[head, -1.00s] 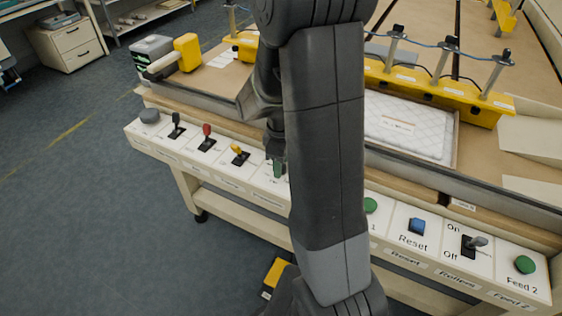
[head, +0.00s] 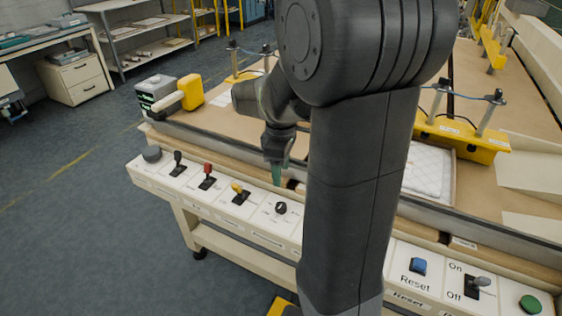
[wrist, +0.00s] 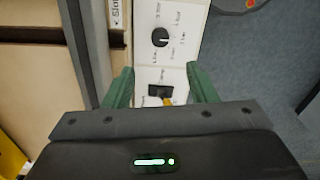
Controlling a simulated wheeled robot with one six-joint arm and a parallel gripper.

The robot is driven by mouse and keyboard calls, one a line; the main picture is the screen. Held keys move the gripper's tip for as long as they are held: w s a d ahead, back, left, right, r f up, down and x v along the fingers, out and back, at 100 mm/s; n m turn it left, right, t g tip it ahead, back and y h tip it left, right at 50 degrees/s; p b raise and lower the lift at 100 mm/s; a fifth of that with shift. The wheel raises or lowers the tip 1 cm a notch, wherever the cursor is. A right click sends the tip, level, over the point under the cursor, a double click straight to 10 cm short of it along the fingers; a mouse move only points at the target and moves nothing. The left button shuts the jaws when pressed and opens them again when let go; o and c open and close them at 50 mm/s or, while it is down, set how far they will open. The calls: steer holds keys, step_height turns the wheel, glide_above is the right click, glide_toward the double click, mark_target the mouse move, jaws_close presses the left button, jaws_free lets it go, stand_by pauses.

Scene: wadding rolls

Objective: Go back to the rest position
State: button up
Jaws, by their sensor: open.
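My gripper (head: 277,172) is above the control panel (head: 240,208) along the table's front edge, near a black rotary knob (head: 281,208). The black knob (wrist: 160,38) lies beyond the fingertips, and a yellow-handled lever switch (wrist: 166,100) shows between the fingers. In the head view, my arm hides part of the panel and table.
The panel also has a red lever (head: 207,180), a blue Reset button (head: 419,265), an On/Off toggle (head: 475,286) and a green button (head: 530,304). A white quilted pad (head: 428,170) lies on the table. Open floor (head: 80,230) is at left.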

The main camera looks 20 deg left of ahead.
mark_target(281, 205)
steer(key=shift+r, duration=0.85)
step_height(281, 205, down, 14)
steer(key=shift+b, duration=0.6)
steer(key=shift+r, duration=0.1)
